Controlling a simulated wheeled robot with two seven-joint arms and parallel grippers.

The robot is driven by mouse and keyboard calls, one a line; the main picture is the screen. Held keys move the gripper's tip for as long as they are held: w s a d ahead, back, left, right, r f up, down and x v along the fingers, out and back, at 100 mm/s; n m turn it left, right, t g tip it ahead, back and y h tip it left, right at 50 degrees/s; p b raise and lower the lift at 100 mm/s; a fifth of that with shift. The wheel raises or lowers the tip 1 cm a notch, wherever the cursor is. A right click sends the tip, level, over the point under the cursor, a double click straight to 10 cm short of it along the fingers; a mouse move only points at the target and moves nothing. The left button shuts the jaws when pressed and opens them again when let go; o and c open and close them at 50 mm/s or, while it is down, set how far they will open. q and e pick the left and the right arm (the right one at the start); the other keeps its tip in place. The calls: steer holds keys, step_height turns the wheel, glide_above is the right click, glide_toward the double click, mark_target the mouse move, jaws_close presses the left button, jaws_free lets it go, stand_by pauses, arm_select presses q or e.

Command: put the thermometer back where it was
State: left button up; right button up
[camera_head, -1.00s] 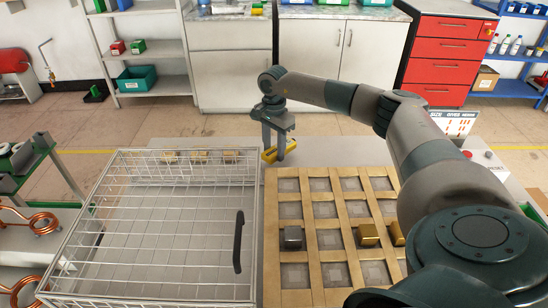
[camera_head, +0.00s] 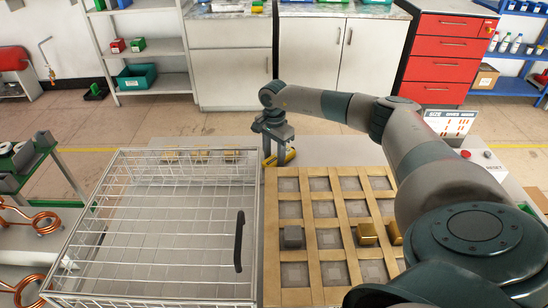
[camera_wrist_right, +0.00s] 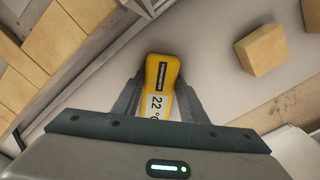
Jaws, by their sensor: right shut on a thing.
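The thermometer is a yellow handheld block with a dark label and a display reading 22. It shows small and slanted in the head view (camera_head: 284,158) and close up in the wrist view (camera_wrist_right: 161,72). My right gripper (camera_head: 277,157) is shut on it, with one finger on each side in the wrist view (camera_wrist_right: 160,100). The gripper is just behind the wooden grid, near the far edge of the grey table. Whether the thermometer touches the table is unclear. My left gripper is not in view.
A wire cage (camera_head: 150,300) with a black handle stands left of the wooden grid (camera_head: 315,170). The grid holds a grey block (camera_head: 292,237) and brass blocks (camera_head: 367,233). More brass blocks are behind the cage wires. A sign (camera_head: 450,122) and red button (camera_head: 465,154) are right.

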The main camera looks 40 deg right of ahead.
steer(key=o, duration=1.1)
steer(key=shift+r, duration=0.1)
